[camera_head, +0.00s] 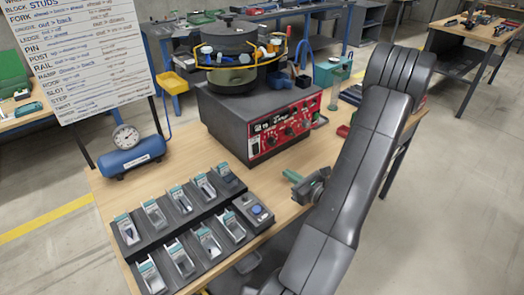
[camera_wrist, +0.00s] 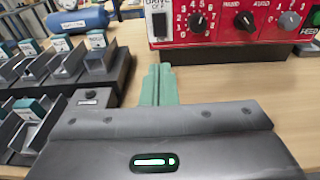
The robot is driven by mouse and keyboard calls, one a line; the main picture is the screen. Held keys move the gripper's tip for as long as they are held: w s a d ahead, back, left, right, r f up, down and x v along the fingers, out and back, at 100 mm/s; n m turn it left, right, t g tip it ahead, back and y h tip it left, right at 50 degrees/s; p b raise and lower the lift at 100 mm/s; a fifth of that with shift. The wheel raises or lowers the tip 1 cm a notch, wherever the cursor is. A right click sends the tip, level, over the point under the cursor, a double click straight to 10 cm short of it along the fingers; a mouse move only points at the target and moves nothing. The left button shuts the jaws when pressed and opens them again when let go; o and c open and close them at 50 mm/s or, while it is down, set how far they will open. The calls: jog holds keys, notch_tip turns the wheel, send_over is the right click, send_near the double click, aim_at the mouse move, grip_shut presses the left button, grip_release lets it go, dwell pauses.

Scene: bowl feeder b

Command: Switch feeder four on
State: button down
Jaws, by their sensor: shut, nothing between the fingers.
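The bowl feeder (camera_head: 228,70) stands on a dark grey base on the wooden table in the head view. Its red control panel (camera_head: 283,132) faces my gripper; the panel also shows at the top of the wrist view (camera_wrist: 222,32). A dark switch (camera_wrist: 159,24) sits on a white plate at the panel's left, with lettering above it that seems to read DRIVE OFF. A numbered dial (camera_wrist: 195,22) is beside it. My gripper (camera_head: 288,174) has green fingers, shut and empty, just in front of the panel and apart from it; they also show in the wrist view (camera_wrist: 159,70).
Two rows of small parts trays (camera_head: 183,228) stand at the table's front left, with a dark box with a blue button (camera_head: 257,210) beside them. Bare tabletop (camera_head: 268,180) lies before the panel.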

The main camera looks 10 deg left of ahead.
aim_at(257, 153)
dwell(0.4)
jog(key=p+x, duration=0.3)
jog(key=x, duration=1)
jog(key=shift+w+a, duration=0.1)
jog(key=shift+a, duration=0.2)
jog(key=shift+w+a, duration=0.15)
jog(key=shift+f, duration=0.1)
